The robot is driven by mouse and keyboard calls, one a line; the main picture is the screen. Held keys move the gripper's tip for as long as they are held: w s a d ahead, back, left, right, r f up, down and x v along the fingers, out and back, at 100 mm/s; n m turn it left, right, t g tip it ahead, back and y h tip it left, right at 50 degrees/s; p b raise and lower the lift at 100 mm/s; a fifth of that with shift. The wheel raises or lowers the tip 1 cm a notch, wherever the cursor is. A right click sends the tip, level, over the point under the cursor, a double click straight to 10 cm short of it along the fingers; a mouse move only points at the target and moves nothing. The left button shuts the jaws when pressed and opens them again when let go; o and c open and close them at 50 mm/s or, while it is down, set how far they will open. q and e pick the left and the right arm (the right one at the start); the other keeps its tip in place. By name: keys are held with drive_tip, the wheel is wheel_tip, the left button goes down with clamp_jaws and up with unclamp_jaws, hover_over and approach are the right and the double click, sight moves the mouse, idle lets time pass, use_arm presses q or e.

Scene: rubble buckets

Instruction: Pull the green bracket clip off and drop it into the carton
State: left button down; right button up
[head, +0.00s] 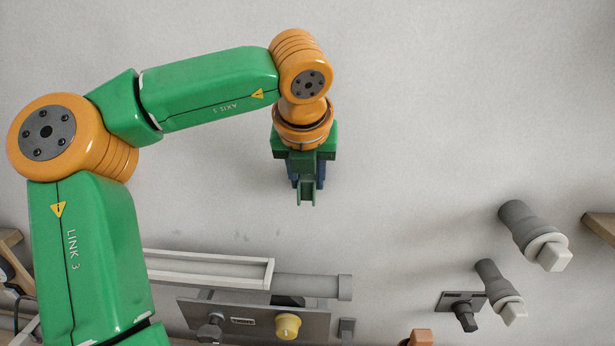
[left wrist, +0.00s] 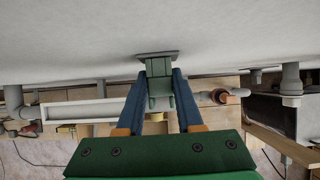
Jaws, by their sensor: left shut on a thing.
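The green bracket clip (head: 306,194) is between the fingers of my left gripper (head: 306,180) in the head view, in front of the pale wall. In the left wrist view, the blue fingers of my left gripper (left wrist: 161,78) are shut on the green clip (left wrist: 159,88). A flat grey-green plate (left wrist: 158,56) is at the clip's far end. I cannot tell whether that plate touches the wall. I cannot make out the carton for certain. My right gripper is not in view.
A grey panel with a yellow knob (head: 287,326) and a pale channel with a grey pipe (head: 312,286) are below the gripper. Grey fittings with white ends (head: 535,236) stick out at the right. A wooden edge (head: 600,226) is at the far right. The wall around the gripper is bare.

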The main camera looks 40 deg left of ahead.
use_arm(q)
drive_tip(key=shift+s+d+f+b, duration=0.15)
drive_tip(key=shift+s+f+b, duration=0.05)
drive_tip(key=shift+b, duration=0.2)
drive_tip(key=shift+s+d+r+b, duration=0.2)
drive_tip(key=shift+s+d+b, duration=0.15)
drive_tip(key=shift+s+d, duration=0.4)
drive_tip(key=shift+s, duration=0.1)
drive_tip(key=shift+s, duration=0.1)
drive_tip(key=shift+s+d+b, duration=0.6)
drive_tip(key=shift+s+d, duration=0.05)
drive_tip(key=shift+s, duration=0.05)
drive_tip(key=shift+a, duration=0.1)
